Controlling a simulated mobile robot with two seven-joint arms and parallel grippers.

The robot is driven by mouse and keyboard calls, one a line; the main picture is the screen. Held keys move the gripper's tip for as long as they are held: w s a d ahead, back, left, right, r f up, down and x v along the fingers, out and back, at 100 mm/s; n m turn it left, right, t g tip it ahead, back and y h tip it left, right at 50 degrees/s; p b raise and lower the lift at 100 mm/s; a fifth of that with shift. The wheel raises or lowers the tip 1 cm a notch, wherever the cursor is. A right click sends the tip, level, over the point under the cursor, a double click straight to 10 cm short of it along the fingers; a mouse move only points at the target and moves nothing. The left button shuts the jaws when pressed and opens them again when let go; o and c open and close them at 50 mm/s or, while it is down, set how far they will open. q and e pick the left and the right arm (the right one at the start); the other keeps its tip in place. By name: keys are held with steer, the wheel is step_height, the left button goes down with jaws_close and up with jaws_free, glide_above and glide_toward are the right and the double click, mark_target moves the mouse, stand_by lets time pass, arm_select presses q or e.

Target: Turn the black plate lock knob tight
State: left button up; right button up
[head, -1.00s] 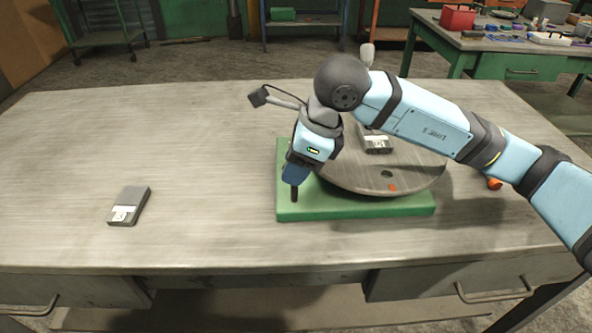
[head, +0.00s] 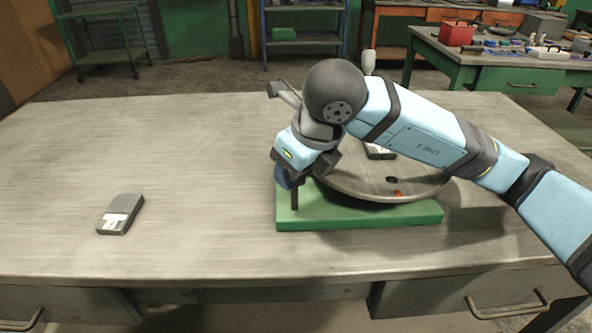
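A round grey plate (head: 365,188) sits on a green base (head: 360,216) at the middle right of the table. Its rim shows a dark hole (head: 391,180) and an orange mark (head: 398,194). A dark upright piece (head: 295,200) stands at the base's left front; I cannot tell whether it is the lock knob or part of my gripper. My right gripper (head: 289,183) points down at that corner, around or beside the dark piece. Its fingers are mostly hidden by the wrist, so its opening is unclear. My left gripper is not in view.
A grey block with a white label (head: 120,214) lies on the table (head: 200,250) at left. A similar block (head: 380,152) sits on the plate, partly behind my arm. A pale rounded handle (head: 369,62) shows behind the arm. The table's left half is mostly clear.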

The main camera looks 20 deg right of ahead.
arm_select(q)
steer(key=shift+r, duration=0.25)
arm_select(e)
steer(key=o, duration=0.9)
arm_select(q)
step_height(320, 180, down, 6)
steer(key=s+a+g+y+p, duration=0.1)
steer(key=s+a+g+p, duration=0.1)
steer(key=p, duration=0.1)
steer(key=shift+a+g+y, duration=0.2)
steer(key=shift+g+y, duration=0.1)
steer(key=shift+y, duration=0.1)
arm_select(e)
steer(key=v, duration=1.4)
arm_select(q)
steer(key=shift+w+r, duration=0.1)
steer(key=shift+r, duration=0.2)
